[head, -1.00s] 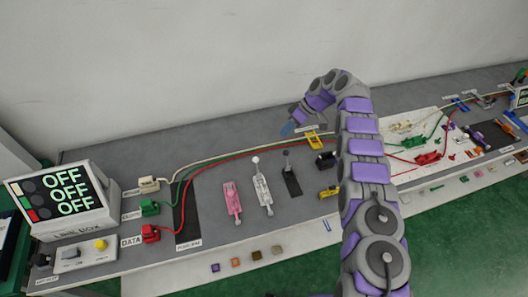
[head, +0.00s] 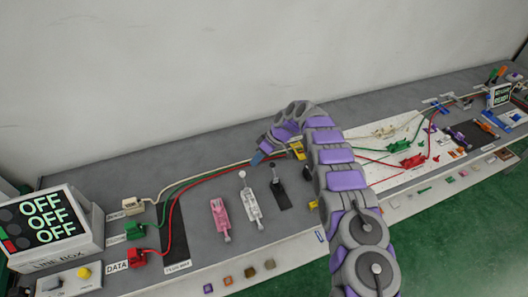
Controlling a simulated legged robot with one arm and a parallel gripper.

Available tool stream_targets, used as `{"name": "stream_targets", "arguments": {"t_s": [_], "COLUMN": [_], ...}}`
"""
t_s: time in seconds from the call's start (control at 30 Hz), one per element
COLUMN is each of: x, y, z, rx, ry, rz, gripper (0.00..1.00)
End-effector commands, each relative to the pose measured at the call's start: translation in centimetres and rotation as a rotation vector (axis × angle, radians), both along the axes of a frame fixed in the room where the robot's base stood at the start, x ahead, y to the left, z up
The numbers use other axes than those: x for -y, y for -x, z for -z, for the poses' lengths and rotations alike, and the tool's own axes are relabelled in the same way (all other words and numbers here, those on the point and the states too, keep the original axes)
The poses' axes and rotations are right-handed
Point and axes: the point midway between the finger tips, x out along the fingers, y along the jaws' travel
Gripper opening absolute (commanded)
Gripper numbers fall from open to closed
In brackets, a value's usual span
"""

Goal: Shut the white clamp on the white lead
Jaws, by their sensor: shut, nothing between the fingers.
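The white lead (head: 195,178) runs from a white plug (head: 133,205) at the left, along the back of the bench, and passes behind my arm. A pale clamp-like piece (head: 384,132) lies on the white board right of my arm; it is too small to tell if it is open or shut. A white lever fixture (head: 251,205) stands mid-bench, its handle raised. I cannot tell which is the white clamp. My gripper (head: 258,158) is shut and empty, above the bench behind the white lever fixture, apart from it. My arm hides part of the lead.
A pink lever fixture (head: 220,216) and a black lever (head: 278,188) flank the white one. Green (head: 135,230) and red (head: 138,257) plugs and the line box (head: 50,225), reading OFF, are at left. Red clamps (head: 408,160) lie on the white board. The back-left bench is clear.

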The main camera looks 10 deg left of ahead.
Motion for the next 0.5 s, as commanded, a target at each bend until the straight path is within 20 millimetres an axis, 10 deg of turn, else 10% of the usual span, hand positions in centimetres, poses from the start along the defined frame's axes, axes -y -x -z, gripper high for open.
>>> {"name": "stream_targets", "arguments": {"t_s": [0.5], "x": [-1.4], "y": [2.9], "z": [-0.5], "rx": [0.004], "ry": [-0.002], "rz": [0.0], "gripper": [0.0]}}
